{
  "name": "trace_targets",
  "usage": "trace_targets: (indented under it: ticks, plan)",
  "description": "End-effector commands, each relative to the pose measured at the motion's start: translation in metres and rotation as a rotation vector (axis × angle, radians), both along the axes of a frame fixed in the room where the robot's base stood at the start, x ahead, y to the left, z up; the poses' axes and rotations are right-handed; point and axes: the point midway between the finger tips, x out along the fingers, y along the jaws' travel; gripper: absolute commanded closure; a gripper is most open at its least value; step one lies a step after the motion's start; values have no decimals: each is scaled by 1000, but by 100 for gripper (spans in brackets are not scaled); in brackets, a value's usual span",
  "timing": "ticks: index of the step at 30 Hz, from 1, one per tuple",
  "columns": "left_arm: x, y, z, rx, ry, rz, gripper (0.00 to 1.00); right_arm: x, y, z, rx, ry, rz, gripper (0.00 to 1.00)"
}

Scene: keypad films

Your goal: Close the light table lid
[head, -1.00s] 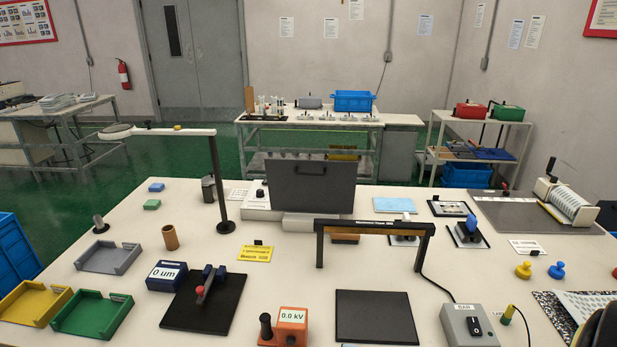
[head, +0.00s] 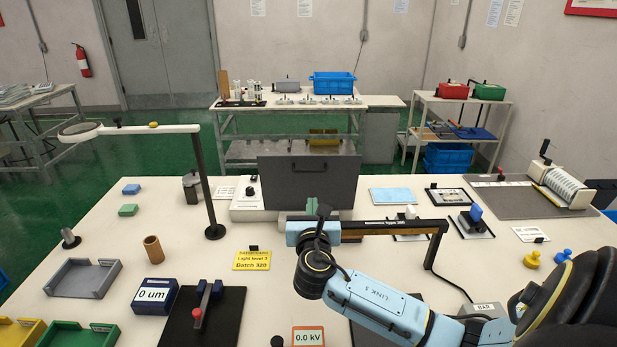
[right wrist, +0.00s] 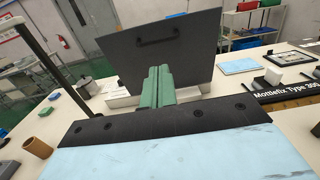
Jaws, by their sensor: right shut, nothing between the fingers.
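The light table lid (head: 308,182) is a dark grey panel with a black bar handle (head: 308,169). It stands upright, tilted open, at the back of the white light table (head: 243,206) in the head view. In the right wrist view the lid (right wrist: 165,48) fills the upper middle, with its handle (right wrist: 158,36) near the top. My right gripper (head: 300,217) is in front of the lid's lower part, largely hidden by my wrist. Its green fingers (right wrist: 158,80) are together and empty, pointing at the lid. I cannot tell whether they touch it. My left gripper is out of view.
A black arch (head: 385,227) stands right of my wrist, partly hidden by my arm. A lamp-like stand with a black post (head: 203,185) rises left of the light table. A yellow sign (head: 252,260) lies in front. A blue sheet (head: 393,195) lies to the right.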

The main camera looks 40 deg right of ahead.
Motion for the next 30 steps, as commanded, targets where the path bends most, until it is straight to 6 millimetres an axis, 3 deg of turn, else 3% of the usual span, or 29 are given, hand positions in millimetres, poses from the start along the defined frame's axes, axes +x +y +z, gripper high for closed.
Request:
trace_targets:
  ticks: [6, 15, 21, 30]
  plan:
    - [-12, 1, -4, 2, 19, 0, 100, 33, -29, 1, 3, -3, -4, 100]
    - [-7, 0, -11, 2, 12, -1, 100, 77, -67, 1, 7, -3, -4, 100]
    - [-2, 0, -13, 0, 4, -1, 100, 92, -80, 1, 7, -2, -2, 100]
    - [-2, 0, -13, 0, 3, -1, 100, 96, -84, 1, 8, -2, -1, 100]
